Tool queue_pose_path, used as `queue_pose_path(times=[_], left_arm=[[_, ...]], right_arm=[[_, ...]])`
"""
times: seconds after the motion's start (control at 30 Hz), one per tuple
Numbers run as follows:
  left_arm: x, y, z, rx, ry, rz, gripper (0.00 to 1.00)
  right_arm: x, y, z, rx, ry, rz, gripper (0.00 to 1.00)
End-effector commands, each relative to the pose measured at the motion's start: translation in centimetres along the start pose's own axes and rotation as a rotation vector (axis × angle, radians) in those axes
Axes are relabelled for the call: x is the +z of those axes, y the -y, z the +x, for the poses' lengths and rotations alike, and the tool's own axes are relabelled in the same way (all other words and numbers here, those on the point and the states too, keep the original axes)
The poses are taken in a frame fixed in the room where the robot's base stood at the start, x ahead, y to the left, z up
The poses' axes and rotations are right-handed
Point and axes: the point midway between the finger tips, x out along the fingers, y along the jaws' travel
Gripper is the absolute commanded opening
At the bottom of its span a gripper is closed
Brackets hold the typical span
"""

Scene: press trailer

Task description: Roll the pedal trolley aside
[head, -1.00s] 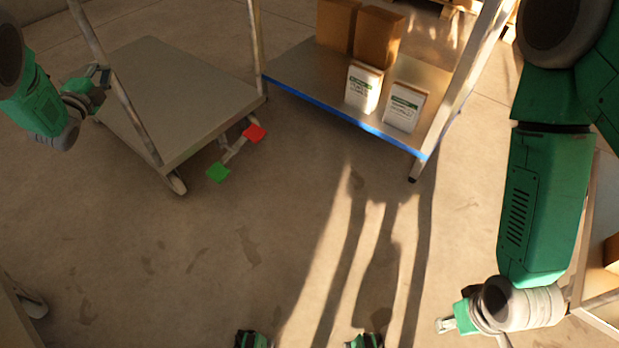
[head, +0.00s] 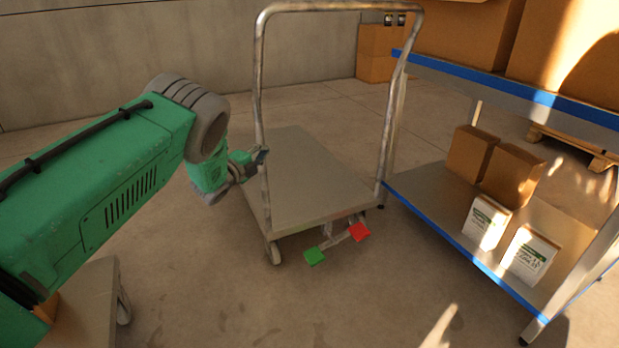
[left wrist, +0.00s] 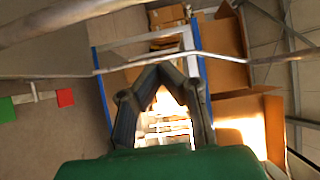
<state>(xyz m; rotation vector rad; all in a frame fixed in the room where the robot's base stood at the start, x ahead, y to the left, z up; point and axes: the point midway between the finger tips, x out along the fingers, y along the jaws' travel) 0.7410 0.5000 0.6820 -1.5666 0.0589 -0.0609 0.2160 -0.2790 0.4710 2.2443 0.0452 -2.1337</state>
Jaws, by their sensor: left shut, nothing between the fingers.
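The pedal trolley (head: 312,185) has a flat grey deck, casters and a tall metal push handle (head: 340,6). A green pedal (head: 314,256) and a red pedal (head: 359,232) stick out low at its near end. Both pedals also show at the left of the left wrist view, red (left wrist: 65,97) and green (left wrist: 7,108). My left gripper (head: 262,155) is shut and empty, right at the handle's left post; I cannot tell whether it touches. In the left wrist view, the closed fingers (left wrist: 158,70) meet close to a thin metal bar. My right gripper is out of view.
A blue-edged shelf rack (head: 445,228) with brown boxes (head: 512,175) and white cartons (head: 486,222) stands close at the trolley's right. Another wheeled cart (head: 92,300) is at lower left. Floor in front of the trolley is open. A concrete wall (head: 120,60) is behind.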

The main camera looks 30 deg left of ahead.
Motion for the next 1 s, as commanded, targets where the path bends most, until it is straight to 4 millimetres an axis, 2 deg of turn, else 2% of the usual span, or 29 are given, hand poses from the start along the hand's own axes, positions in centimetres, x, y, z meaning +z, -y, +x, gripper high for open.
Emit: queue_pose_path(times=[0.3,0.53,0.77,1.0], left_arm=[[0.9,-0.5,-5.0,0.004,0.002,-0.014,0.0],[0.4,-0.3,-8.7,0.003,0.001,-0.007,0.0],[-0.1,-0.1,-9.9,0.001,-0.001,-0.001,0.0],[0.1,-1.0,-10.4,0.026,0.015,-0.046,0.0]], right_arm=[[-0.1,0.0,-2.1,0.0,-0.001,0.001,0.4],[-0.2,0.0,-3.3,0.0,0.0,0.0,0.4],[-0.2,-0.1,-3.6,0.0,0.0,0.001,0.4],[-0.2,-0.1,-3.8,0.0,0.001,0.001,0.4]])
